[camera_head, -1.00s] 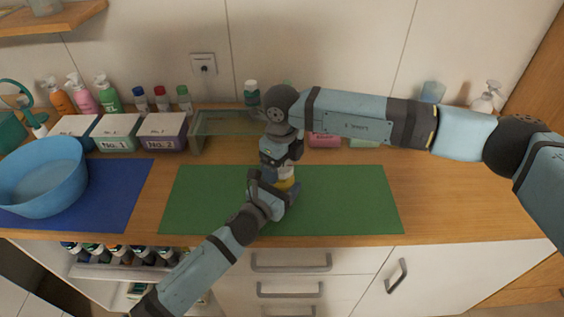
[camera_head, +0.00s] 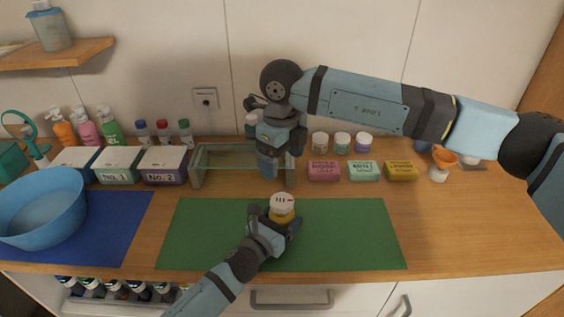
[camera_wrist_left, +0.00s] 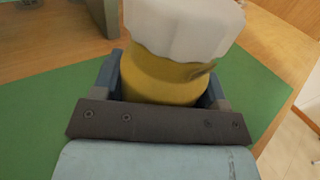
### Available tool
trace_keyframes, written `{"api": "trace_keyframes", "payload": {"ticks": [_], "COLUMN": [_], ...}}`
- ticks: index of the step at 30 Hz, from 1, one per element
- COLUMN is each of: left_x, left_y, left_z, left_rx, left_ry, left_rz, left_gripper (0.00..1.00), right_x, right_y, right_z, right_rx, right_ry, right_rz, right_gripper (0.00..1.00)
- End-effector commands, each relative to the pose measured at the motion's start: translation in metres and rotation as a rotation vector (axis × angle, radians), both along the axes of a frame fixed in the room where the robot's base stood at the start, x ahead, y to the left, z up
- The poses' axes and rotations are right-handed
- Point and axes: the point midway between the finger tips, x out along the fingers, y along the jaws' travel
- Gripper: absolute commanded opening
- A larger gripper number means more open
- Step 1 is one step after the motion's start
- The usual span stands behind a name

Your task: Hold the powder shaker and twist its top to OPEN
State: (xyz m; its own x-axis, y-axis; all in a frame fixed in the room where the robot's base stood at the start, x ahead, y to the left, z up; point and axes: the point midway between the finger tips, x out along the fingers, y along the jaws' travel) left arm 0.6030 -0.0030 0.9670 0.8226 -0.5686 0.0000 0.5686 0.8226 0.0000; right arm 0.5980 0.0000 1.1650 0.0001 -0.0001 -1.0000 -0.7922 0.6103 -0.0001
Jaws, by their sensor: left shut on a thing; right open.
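The powder shaker (camera_head: 283,207) has a yellow body and a white top with dark marks. It stands upright over the green mat (camera_head: 350,235). My left gripper (camera_head: 277,227) is shut on its yellow body. In the left wrist view the shaker (camera_wrist_left: 165,80) fills the space between the fingers, its white top above them. My right gripper (camera_head: 268,165) is open and empty, pointing down above and behind the shaker, apart from it, in front of the glass stand. Whether the top has turned cannot be told.
A glass stand (camera_head: 198,172) is behind the mat. Coloured soap boxes (camera_head: 364,171) and small jars stand at the back right. Labelled boxes (camera_head: 118,165) are at the back left. A blue bowl (camera_head: 40,212) stands on a blue mat. The green mat's right side is clear.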

Motion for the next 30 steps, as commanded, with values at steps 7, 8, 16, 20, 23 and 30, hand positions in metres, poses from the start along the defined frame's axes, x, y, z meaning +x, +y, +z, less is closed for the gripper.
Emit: {"api": "trace_keyframes", "payload": {"ticks": [7,8,16,20,23,30], "left_x": [0.000,0.000,0.000,-0.002,-0.011,-0.052], "left_y": [0.000,0.000,0.000,0.002,0.008,0.036], "left_z": [0.000,0.000,0.000,0.000,-0.001,-0.001], "left_rx": [0.000,0.000,0.000,0.000,0.002,0.003], "left_ry": [0.000,0.000,0.000,0.000,0.001,0.002], "left_rz": [0.000,0.000,0.000,0.000,0.000,0.000], "left_gripper": [0.73,0.80,0.96,0.96,0.96,0.96], "right_x": [0.000,0.000,0.000,0.000,0.000,0.000], "right_y": [0.000,0.000,0.000,0.000,0.000,0.000], "right_z": [0.000,0.000,0.000,0.000,0.000,0.000], "right_rx": [0.000,0.000,0.000,0.000,0.000,0.000], "right_ry": [0.000,0.000,0.000,0.000,0.000,0.000], "right_rz": [0.000,0.000,0.000,0.000,0.000,0.000], "right_gripper": [0.84,0.84,0.84,0.84,0.84,0.84]}}
